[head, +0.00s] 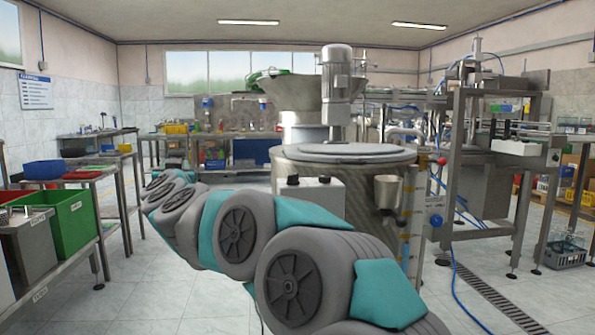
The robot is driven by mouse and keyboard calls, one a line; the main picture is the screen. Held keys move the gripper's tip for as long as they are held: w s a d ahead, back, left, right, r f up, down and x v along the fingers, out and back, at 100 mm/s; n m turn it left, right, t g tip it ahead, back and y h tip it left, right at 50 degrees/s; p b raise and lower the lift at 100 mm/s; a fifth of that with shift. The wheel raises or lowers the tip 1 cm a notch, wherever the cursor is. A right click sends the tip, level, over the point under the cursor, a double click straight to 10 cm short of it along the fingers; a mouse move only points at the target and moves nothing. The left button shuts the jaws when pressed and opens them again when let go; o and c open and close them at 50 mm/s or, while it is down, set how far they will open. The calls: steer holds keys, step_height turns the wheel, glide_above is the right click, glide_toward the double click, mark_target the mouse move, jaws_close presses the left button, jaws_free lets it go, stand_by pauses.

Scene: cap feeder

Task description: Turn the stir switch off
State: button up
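A white control box (311,196) is mounted on the front of a large steel tank (347,186). Two dark knobs (293,180) (323,180) show on top of the box. I cannot tell which one is the stir switch or how it is set. My arm crosses in front of the tank and covers the lower part of the box. It reaches away to the left, ending left of the tank. My gripper's fingers do not show.
A grey stirrer motor (336,83) stands above the tank lid. A steel cup (388,192) hangs right of the box. Tables with a green bin (66,212) and a red bin line the left. A steel machine frame (480,150) stands right. Floor (170,295) is clear left of my arm.

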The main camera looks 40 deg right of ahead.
mark_target(289, 176)
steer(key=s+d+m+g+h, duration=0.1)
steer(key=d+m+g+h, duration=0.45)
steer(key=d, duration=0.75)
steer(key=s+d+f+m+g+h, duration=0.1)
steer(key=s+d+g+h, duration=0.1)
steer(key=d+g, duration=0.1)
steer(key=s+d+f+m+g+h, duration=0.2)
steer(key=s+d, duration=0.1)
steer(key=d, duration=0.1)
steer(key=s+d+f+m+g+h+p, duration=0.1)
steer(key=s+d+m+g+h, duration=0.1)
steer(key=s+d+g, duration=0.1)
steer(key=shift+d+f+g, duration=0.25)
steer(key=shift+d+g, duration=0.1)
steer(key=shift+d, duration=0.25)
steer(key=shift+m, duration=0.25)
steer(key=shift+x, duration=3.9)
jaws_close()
